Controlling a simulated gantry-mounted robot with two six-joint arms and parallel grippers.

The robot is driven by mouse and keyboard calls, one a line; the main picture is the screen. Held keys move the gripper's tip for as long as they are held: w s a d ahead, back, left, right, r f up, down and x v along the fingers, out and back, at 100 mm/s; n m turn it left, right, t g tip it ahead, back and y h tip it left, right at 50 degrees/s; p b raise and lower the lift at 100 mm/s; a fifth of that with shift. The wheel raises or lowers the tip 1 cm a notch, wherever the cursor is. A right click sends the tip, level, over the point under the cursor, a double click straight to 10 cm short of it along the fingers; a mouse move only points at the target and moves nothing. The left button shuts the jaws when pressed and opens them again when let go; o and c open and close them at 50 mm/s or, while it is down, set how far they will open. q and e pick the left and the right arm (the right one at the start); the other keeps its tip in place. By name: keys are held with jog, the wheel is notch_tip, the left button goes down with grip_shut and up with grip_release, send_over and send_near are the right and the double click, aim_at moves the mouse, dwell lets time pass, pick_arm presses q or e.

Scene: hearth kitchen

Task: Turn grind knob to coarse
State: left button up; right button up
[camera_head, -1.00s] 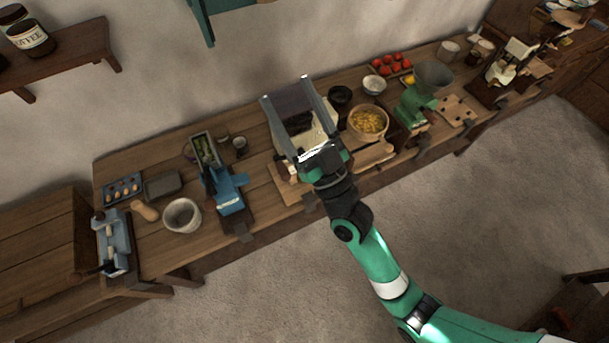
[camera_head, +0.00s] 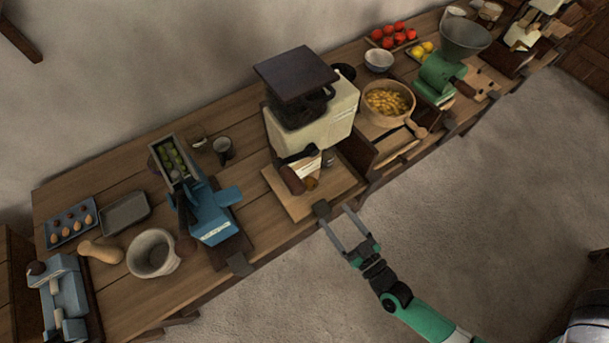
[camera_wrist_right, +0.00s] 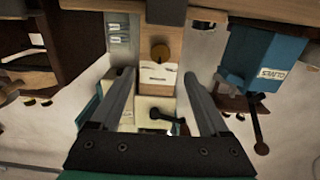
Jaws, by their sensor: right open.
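The grinder (camera_head: 322,128) is a cream box with a dark square hopper on top, standing on a wooden board at mid-table. Low on its front are a white label (camera_head: 307,167), a small orange-brown round knob (camera_head: 312,184) and a black lever (camera_head: 299,155). In the right wrist view the round knob (camera_wrist_right: 160,52) shows beyond the label (camera_wrist_right: 158,73), with the black lever (camera_wrist_right: 169,122) nearer. I cannot read a grind setting. My right gripper (camera_head: 335,209) is open and empty at the table's front edge, apart from the knob. My left gripper is out of view.
A blue olive device (camera_head: 212,215) stands left of the grinder. A wooden bowl of yellow pieces (camera_head: 388,104) and a green machine (camera_head: 437,80) stand to its right. A mortar (camera_head: 152,254) is farther left. The floor before the table is clear.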

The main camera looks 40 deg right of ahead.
aim_at(314, 187)
jog(key=w, duration=0.3)
jog(key=w+d+b, duration=0.1)
jog(key=w, duration=0.3)
jog(key=w+d+b, duration=0.1)
jog(key=w, duration=0.2)
jog(key=shift+w, duration=0.35)
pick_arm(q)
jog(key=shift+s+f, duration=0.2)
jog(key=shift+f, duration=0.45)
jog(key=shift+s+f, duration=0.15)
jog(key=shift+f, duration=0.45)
pick_arm(e)
grip_shut()
